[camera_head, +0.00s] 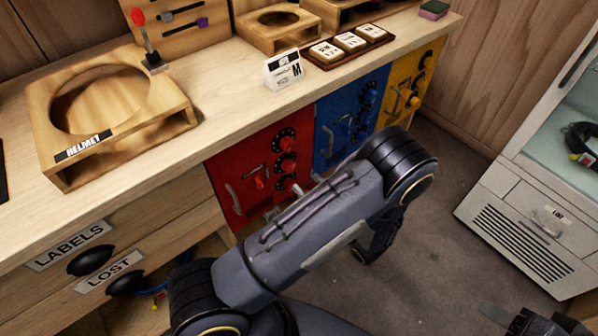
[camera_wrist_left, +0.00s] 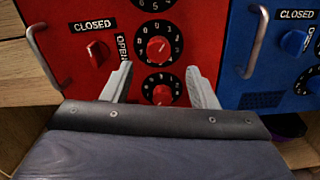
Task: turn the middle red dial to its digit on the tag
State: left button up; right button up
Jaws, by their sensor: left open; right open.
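The red locker door (camera_head: 232,172) has a column of three red dials. The middle dial (camera_head: 288,163) also shows in the left wrist view (camera_wrist_left: 158,45), with a round knob inside a black ring of white digits. The lower dial (camera_wrist_left: 160,88) sits below it; the upper dial is cut off. My left gripper (camera_wrist_left: 158,70) is open and empty, its fingertips apart on either side of the dial column, below the middle dial. In the head view my arm mostly hides it. My right gripper (camera_head: 540,322) is open, partly in view at the bottom right. A white card (camera_head: 283,70) stands on the counter; its print is too small to read.
A red handle latch (camera_wrist_left: 97,52) marked CLOSED and OPEN is left of the dials, with a door pull (camera_wrist_left: 48,60) beyond it. Blue (camera_head: 345,118) and yellow (camera_head: 410,85) doors adjoin. A tray of tiles (camera_head: 350,45) and a helmet stand (camera_head: 100,115) sit on the counter.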

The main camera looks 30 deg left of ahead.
aim_at(292, 169)
pick_arm(q)
jog(key=x, duration=0.7)
jog(key=shift+a, duration=0.25)
jog(key=c, duration=1)
